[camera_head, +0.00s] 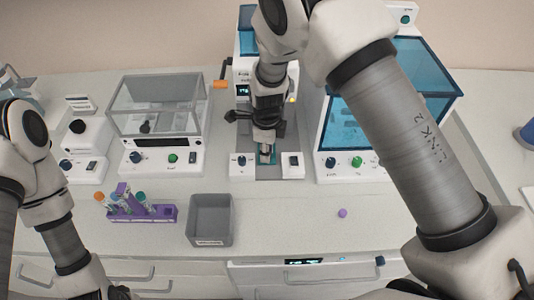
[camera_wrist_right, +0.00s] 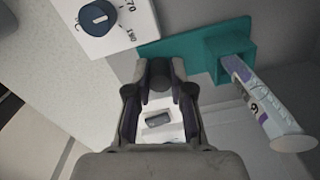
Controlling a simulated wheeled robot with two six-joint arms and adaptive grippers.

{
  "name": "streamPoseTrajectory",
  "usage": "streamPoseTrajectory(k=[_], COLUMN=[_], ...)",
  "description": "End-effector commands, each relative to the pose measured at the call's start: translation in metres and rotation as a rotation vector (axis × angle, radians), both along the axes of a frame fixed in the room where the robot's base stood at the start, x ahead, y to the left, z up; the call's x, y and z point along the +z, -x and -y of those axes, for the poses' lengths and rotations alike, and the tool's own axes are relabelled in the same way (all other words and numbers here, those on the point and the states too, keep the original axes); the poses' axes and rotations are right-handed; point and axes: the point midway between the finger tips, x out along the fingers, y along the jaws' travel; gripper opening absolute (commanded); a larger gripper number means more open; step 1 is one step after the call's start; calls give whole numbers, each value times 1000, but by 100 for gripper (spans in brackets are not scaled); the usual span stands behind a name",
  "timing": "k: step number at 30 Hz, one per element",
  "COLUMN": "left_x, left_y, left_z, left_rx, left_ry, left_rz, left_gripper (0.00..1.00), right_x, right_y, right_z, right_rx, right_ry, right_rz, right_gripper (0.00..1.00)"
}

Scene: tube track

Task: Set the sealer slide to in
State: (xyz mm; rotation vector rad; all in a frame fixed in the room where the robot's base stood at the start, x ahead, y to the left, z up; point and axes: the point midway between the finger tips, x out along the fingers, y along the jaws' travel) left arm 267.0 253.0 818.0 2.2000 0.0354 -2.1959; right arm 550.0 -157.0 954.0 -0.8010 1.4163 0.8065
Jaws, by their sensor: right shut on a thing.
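The sealer (camera_head: 241,170) stands at the middle back, a white machine with a dial and a switch on its front. Its teal slide (camera_wrist_right: 195,40) shows in the wrist view as a plate with a square holder. A labelled white tube (camera_wrist_right: 262,98) sits in that holder. My right gripper (camera_head: 265,157) reaches down over the front of the sealer. In the wrist view my right gripper (camera_wrist_right: 160,92) is closed around a dark round knob (camera_wrist_right: 159,72) at the slide's front. My left arm shows at lower left, but its fingers are outside the picture.
Left of the sealer stands a clear-lidded machine (camera_head: 160,158); right of it is a blue-windowed cabinet (camera_head: 345,172). In front are a purple rack (camera_head: 160,213) with tubes, a grey bin (camera_head: 211,242) and a small purple cap (camera_head: 342,213).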

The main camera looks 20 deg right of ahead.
Motion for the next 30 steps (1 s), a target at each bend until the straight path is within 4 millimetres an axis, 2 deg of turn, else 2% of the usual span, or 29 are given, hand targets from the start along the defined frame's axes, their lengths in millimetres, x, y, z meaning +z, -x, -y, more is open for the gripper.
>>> streamPoseTrajectory(k=[6, 17, 18, 19, 30], left_x=[-7, -6, -6, -6, -6], left_y=[0, 0, 0, 0, 0], left_z=[0, 0, 0, 0, 0], left_rx=[0, 0, 0, 0, 0], left_ry=[0, 0, 0, 0, 0], left_rz=[0, 0, 0, 0, 0], left_gripper=[47, 47, 47, 47, 47], right_x=[-2, -1, -1, 0, 0], right_y=[-25, -29, -28, -29, -29], right_z=[7, 9, 9, 9, 9], right_rx=[-3, -1, -1, -1, -2], right_ry=[0, 3, 3, 3, 3], right_rz=[4, 2, 2, 2, 3], right_gripper=[0, 0, 36, 46, 47])
